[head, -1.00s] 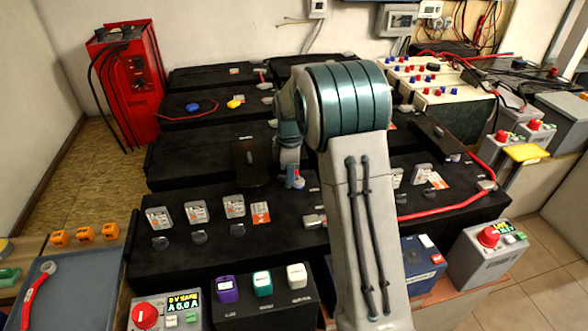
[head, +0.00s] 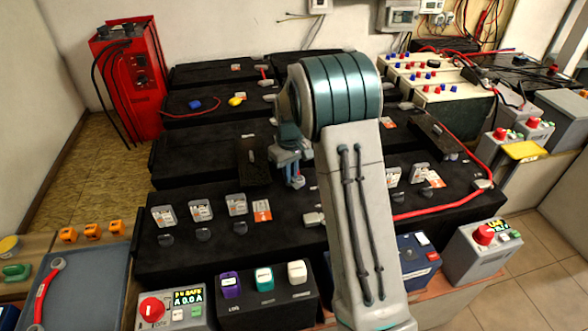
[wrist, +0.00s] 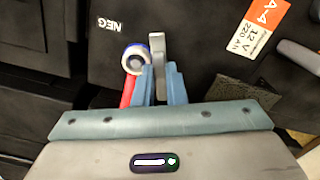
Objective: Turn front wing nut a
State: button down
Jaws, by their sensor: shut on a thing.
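My gripper (head: 294,181) points down at the black battery bank in the middle of the head view. In the wrist view its two blue fingers (wrist: 159,88) are closed on a narrow grey metal piece (wrist: 157,50), which looks like the wing nut. A round terminal with a pale ring and dark centre (wrist: 135,60) sits just left of it, beside a red part (wrist: 128,90). In the head view the gripper and arm hide the nut.
An orange A-4 label (wrist: 256,25) and a NEG mark (wrist: 107,23) show on the battery top. A red cable (head: 445,210) runs along the right. A red charger (head: 130,85) stands back left. A control box with a red knob (head: 152,309) stands front left.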

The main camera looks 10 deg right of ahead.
jog(key=shift+w+a+r+m+p, duration=0.15)
jog(key=shift+m+p, duration=0.1)
jog(key=shift+m, duration=0.85)
jog(key=shift+w+a+r+m+p, duration=0.1)
jog(key=shift+m+p, duration=0.1)
jog(key=shift+m, duration=0.9)
jog(key=c, duration=1.5)
grip_release()
jog(key=shift+f, duration=0.1)
jog(key=shift+s+d, duration=0.1)
notch_tip(320, 180, up, 14)
jog(key=shift+f+p, duration=0.15)
jog(key=shift+p, duration=0.45)
jog(key=shift+s, duration=0.1)
